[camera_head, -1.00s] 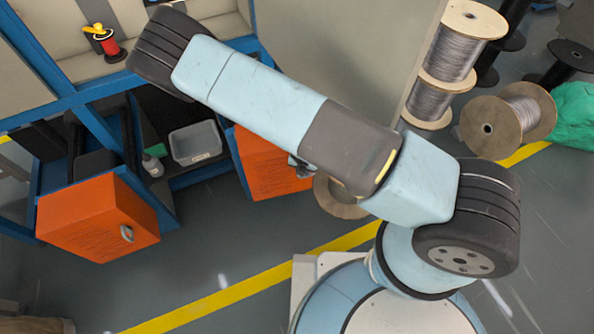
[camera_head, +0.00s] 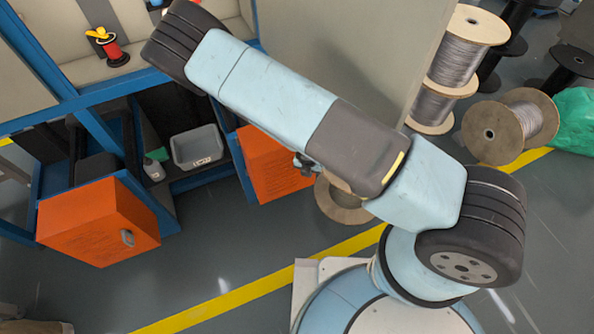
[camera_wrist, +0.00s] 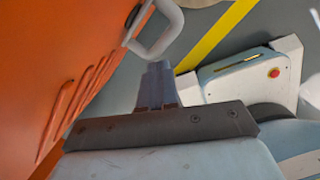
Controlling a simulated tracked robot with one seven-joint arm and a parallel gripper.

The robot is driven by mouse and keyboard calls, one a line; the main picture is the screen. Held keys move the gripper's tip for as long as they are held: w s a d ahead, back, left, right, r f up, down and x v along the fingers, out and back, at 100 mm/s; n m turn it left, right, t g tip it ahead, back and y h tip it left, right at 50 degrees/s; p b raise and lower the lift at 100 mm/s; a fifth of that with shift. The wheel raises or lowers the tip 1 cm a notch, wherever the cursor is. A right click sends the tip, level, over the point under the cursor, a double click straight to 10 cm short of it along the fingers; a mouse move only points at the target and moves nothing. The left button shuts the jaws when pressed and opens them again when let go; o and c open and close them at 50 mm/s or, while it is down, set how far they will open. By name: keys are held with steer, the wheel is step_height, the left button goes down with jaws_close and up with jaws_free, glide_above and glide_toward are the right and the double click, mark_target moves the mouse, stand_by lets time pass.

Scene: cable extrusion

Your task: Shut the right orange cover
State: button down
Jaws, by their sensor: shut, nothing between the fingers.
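The right orange cover (camera_head: 272,168) shows beside the blue frame in the head view, partly hidden by my arm. It stands out from the cabinet opening, angled outward. In the wrist view, a large orange panel (camera_wrist: 50,60) with slots fills the left side, with a pale loop handle (camera_wrist: 172,38) at its top edge. My gripper (camera_wrist: 158,70) is shut and empty, just below the handle and to the right of the panel. I cannot tell whether it touches either. In the head view my gripper is mostly hidden behind my forearm.
The left orange cover (camera_head: 95,225) stands out from the cabinet at the left. A grey bin (camera_head: 197,147) and a bottle (camera_head: 153,168) sit on the shelf between. Wooden cable spools (camera_head: 510,125) stand at the right. Open floor with a yellow line (camera_head: 240,290) lies in front.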

steer(key=s+r, duration=0.4)
steer(key=r, duration=0.7)
steer(key=shift+s+a+r, duration=0.2)
steer(key=shift+s+a, duration=0.15)
steer(key=shift+s, duration=0.05)
